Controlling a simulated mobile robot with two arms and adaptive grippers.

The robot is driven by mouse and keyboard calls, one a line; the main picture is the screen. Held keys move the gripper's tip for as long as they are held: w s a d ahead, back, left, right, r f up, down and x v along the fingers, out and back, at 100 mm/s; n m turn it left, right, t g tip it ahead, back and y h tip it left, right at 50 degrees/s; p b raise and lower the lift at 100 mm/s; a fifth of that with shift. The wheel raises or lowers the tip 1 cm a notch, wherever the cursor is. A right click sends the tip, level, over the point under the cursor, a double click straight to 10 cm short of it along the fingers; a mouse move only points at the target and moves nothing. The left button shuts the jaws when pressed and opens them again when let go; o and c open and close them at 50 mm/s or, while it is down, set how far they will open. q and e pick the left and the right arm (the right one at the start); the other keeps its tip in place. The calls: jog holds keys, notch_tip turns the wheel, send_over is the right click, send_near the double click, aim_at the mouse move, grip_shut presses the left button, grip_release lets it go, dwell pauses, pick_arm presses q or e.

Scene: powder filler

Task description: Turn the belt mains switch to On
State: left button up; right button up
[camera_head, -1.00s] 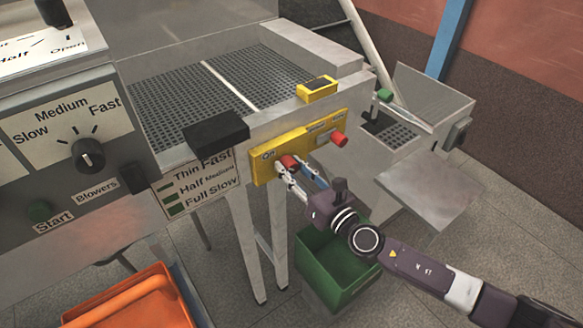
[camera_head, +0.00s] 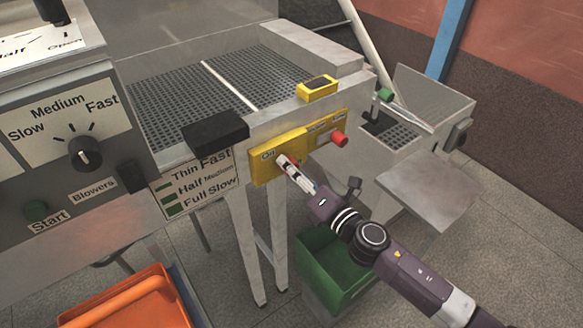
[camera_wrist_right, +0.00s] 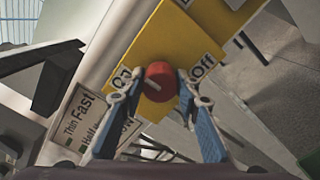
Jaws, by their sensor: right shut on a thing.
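The belt mains switch is a red round knob (camera_wrist_right: 160,81) on a yellow panel (camera_head: 262,170) at the front of the perforated belt table. In the wrist view it sits between the "On" label (camera_wrist_right: 122,78) and the "Off" label (camera_wrist_right: 202,69), with a pale mark on its face. My right gripper (camera_head: 283,160) is shut on this knob, one finger on each side. The fingers hide most of the knob in the head view; the gripper also shows in the wrist view (camera_wrist_right: 157,88). My left gripper is out of view.
A second red knob (camera_head: 339,139) is on the panel's right part. A black block (camera_head: 216,131) and a "Thin/Half/Full" label plate (camera_head: 197,184) are to the left. A green crate (camera_head: 345,262) stands below my right arm; an orange tray (camera_head: 140,300) is at lower left.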

jog(key=m+p, duration=0.1)
jog(key=m, duration=0.3)
jog(key=shift+m, duration=0.3)
jog(key=shift+m+p, duration=0.55)
jog(key=shift+m, duration=1.75)
jog(key=o, duration=1.1)
jog(key=shift+o, duration=0.2)
jog(key=v, duration=1.2)
